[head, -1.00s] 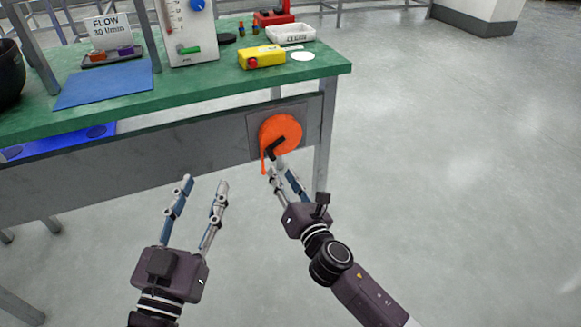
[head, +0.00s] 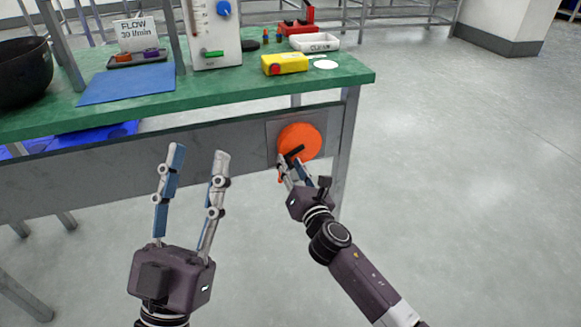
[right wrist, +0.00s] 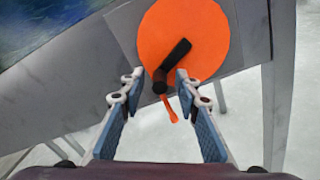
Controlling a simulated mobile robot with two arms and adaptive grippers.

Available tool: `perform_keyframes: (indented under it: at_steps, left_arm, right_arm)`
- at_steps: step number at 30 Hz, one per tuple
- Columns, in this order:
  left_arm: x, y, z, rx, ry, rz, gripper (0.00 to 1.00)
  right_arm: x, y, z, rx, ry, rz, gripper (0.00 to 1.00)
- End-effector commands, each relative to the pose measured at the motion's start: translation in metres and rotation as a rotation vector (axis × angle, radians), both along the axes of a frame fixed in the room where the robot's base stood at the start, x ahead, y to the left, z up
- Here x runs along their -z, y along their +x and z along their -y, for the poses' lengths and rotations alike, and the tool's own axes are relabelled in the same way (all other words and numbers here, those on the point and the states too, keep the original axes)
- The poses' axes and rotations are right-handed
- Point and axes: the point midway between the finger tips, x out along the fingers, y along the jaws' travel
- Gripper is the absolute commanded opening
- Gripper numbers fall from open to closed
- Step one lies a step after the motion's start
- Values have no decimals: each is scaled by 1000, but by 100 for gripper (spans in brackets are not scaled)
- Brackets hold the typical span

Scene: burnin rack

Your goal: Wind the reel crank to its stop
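The orange reel (head: 300,139) is a round disc on a grey plate on the bench's front panel. It also shows in the right wrist view (right wrist: 200,30). Its black crank arm (right wrist: 174,60) slants down and left to a dark knob (right wrist: 160,87). A short orange tail (right wrist: 170,112) hangs below. My right gripper (head: 287,165) is at the crank. In the right wrist view its fingertips (right wrist: 160,74) stand apart on either side of the knob, with gaps visible. My left gripper (head: 199,153) is open and empty, in front of the panel to the left.
The green bench top (head: 215,90) carries a blue mat (head: 126,84), a flow meter (head: 215,35), a yellow box with a red button (head: 286,64), a white tray (head: 314,43) and a dark bowl (head: 22,65). A bench leg (head: 348,140) stands right of the reel. The floor at right is clear.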

Motion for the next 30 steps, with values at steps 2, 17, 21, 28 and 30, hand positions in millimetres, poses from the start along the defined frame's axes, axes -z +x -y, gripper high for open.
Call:
perform_keyframes:
  at_steps: [2,17,21,28,30]
  left_arm:
    - [-1,-1,0,1,-3,7,40]
    - [-1,-1,0,0,-2,8,40]
    - [-1,-1,0,0,-2,8,40]
    - [2,4,1,-1,7,-23,40]
    - [11,11,1,-4,19,-71,40]
  right_arm:
    - [0,1,0,0,0,0,30]
    - [0,1,0,0,0,0,0]
    - [0,1,0,0,0,0,0]
    - [-2,0,-1,1,28,-10,0]
    - [-3,0,-2,0,53,-19,0]
